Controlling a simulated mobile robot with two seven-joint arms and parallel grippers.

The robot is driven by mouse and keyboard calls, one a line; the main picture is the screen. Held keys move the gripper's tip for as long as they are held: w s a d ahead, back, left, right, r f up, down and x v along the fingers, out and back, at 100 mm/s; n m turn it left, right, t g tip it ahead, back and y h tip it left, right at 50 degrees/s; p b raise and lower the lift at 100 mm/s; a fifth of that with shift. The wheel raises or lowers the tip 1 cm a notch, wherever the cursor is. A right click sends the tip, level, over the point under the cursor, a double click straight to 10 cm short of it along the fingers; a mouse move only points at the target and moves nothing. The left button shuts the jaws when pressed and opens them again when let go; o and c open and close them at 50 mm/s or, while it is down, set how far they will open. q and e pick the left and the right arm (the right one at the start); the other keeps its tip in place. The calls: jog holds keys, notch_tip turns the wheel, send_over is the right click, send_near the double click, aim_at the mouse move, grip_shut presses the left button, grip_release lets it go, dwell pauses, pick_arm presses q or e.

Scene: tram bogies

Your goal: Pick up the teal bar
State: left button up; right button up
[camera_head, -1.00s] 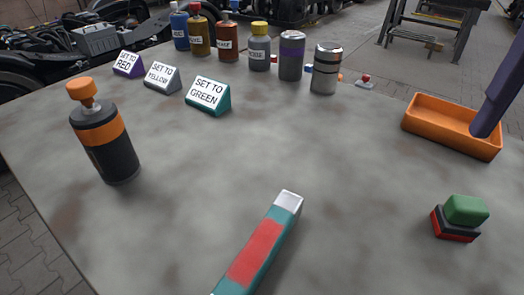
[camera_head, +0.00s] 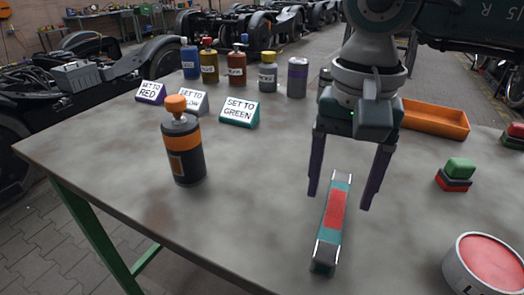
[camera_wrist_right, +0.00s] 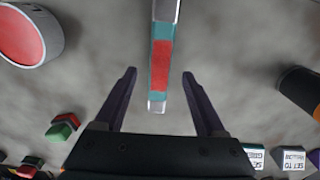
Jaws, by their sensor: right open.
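The teal bar (camera_head: 333,222) lies on the grey table, with a red middle section and silver ends. My right gripper (camera_head: 340,200) is open above its far part, with one purple finger on each side of the bar in the head view. In the right wrist view the bar (camera_wrist_right: 161,65) runs from the top edge down to between the open fingers of the right gripper (camera_wrist_right: 158,75). Nothing is held between the fingers, and I cannot tell the exact height of the fingertips above the table. My left gripper is not in view.
A black and orange bottle (camera_head: 182,150) stands left of the bar. A red-topped tin (camera_head: 485,265) and stacked blocks (camera_head: 455,175) are at the right. An orange tray (camera_head: 435,120), several bottles and label signs (camera_head: 240,112) stand farther back. Table around the bar is clear.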

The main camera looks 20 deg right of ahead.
aim_at(336, 208)
notch_tip(336, 208, down, 3)
jog(key=shift+s+a+f, duration=0.1)
jog(key=shift+s, duration=0.05)
jog(key=shift+c, duration=0.4)
grip_shut()
